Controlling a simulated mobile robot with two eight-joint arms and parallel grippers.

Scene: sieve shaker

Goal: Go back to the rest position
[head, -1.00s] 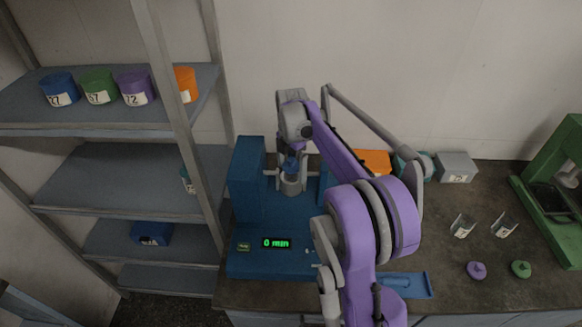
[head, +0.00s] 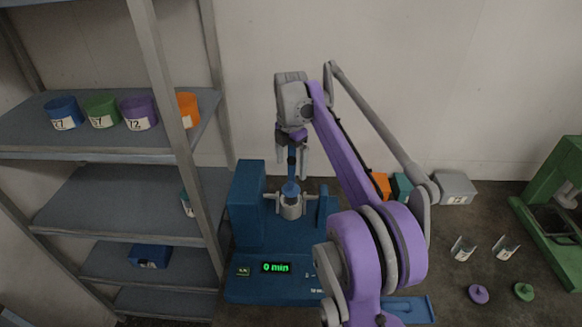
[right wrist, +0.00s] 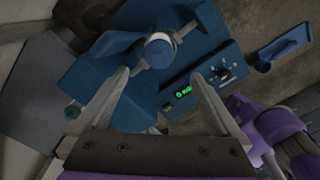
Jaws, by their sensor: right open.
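My right gripper (head: 292,160) is above the blue sieve shaker (head: 246,225), with its fingers pointing down. It is open, and its two spread fingers also show in the right wrist view (right wrist: 160,100), with nothing between them. A grey cylinder with a blue top (head: 291,203) sits in the shaker's holder, below the gripper and apart from it. The same cylinder shows past the fingers in the right wrist view (right wrist: 160,48). The shaker's green display (head: 276,267) reads 0 min. My left gripper is in neither view.
A shelf rack (head: 165,150) at the left holds blue, green, purple and orange containers. Orange and teal boxes and a grey box (head: 455,187) stand behind my right arm. Two clear scoops (head: 464,248), purple and green knobs and a green machine (head: 552,200) are on the right.

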